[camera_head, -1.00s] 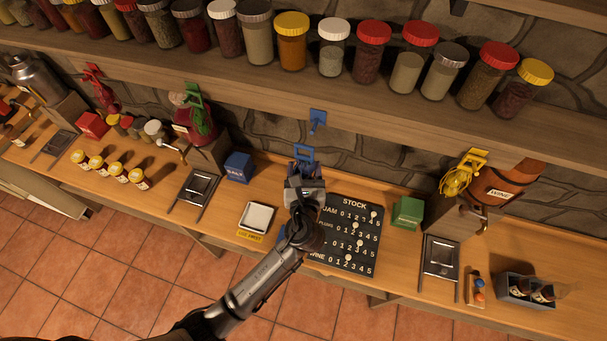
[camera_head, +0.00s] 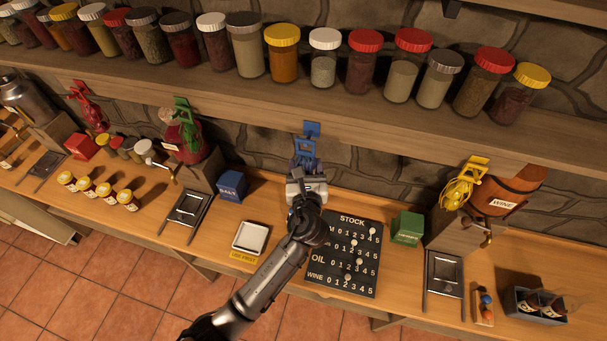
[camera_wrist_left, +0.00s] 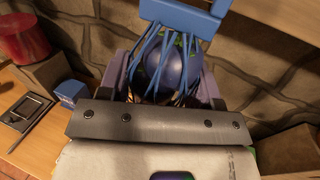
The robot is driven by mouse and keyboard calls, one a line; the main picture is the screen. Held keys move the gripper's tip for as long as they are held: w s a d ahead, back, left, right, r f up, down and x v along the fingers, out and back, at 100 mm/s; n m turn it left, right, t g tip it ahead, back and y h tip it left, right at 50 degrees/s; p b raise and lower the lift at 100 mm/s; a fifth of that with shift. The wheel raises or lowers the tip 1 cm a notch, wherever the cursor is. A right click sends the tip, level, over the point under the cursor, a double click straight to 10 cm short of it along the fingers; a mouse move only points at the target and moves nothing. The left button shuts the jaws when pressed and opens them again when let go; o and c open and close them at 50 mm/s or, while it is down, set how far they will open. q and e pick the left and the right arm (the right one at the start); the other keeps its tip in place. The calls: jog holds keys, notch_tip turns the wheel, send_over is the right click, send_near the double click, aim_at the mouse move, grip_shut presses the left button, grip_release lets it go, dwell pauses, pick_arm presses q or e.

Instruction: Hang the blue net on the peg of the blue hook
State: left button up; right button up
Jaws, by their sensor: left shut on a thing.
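The blue hook (camera_head: 312,129) is fixed to the front edge of the wooden shelf, above the counter. My left gripper (camera_head: 306,178) is just below it, shut on the blue net. The net's square blue loop (camera_head: 304,146) stands up from the gripper and overlaps the lower part of the hook in the head view. I cannot tell whether the loop touches the peg or is around it. In the left wrist view the blue net (camera_wrist_left: 182,68) sits between the fingers, its strands around dark round contents, with the loop (camera_wrist_left: 182,14) above. My right gripper is not in view.
Jars line the shelf (camera_head: 250,95) above the hook. Red, green and yellow nets (camera_head: 462,185) hang along the same shelf edge. A blue box (camera_head: 232,184), a stock board (camera_head: 345,285) and a green box (camera_head: 407,228) stand on the counter below.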

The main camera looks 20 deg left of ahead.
pick_arm(q)
jog(key=shift+w+a+f+b, duration=0.1)
jog(key=shift+w+b, duration=0.7)
jog(key=shift+w, duration=0.35)
jog(key=shift+w+f+p, duration=0.15)
jog(key=shift+w+p, duration=0.25)
jog(key=shift+p, duration=0.05)
jog(key=shift+f, duration=0.1)
jog(key=o, duration=1.1)
